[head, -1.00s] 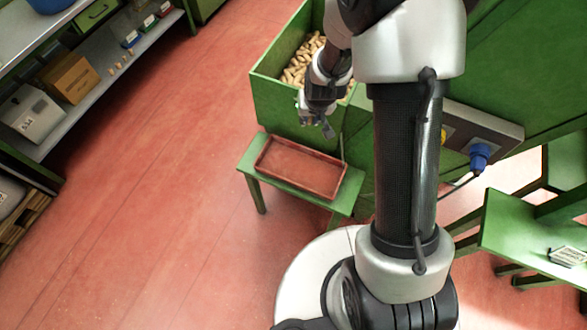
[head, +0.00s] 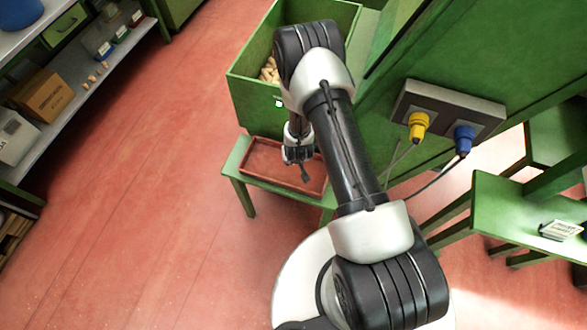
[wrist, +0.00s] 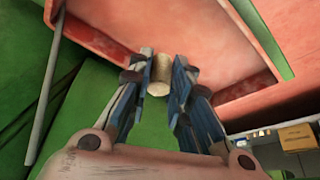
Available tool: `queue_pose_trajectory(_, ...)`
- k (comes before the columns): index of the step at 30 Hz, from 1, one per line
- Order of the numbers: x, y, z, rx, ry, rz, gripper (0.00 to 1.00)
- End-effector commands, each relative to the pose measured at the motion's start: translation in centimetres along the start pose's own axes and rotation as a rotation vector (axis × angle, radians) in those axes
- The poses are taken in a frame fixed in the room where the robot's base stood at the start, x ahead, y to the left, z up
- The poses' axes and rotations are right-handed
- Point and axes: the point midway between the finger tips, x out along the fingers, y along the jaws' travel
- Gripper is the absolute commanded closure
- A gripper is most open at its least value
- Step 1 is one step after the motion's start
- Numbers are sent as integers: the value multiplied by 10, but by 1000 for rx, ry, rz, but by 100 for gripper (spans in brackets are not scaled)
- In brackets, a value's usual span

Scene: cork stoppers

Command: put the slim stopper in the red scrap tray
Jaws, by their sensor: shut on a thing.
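My gripper (head: 303,174) hangs over the red scrap tray (head: 264,164) in the head view. In the wrist view my gripper (wrist: 161,72) has its two blue fingers closed on the sides of a pale cork stopper (wrist: 158,76). In the head view the stopper in the jaws is too small to make out. The visible part of the tray floor looks bare.
The tray rests on a low green bench (head: 233,163). A green bin (head: 245,98) with several corks (head: 268,71) stands behind it. My arm hides part of the bin. A socket panel (head: 480,118) with yellow and blue plugs is at the right. A grey shelf (head: 60,120) is at the left.

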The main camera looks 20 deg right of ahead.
Motion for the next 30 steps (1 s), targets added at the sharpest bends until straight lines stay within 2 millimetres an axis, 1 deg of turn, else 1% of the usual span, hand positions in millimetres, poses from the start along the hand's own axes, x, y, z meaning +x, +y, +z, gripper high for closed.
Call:
queue_pose_trajectory(1,11,0,5,0,-1,0,88)
queue_pose_trajectory(3,18,0,7,0,2,0,88)
queue_pose_trajectory(8,27,0,10,-1,2,0,88)
queue_pose_trajectory(10,33,0,13,-1,1,0,88)
queue_pose_trajectory(16,61,0,25,-1,0,0,88)
queue_pose_trajectory(18,64,0,26,-1,1,-1,88)
queue_pose_trajectory(25,63,0,26,-1,1,-1,88)
queue_pose_trajectory(29,67,0,27,-1,1,0,88)
queue_pose_trajectory(30,66,0,27,-1,1,0,79)
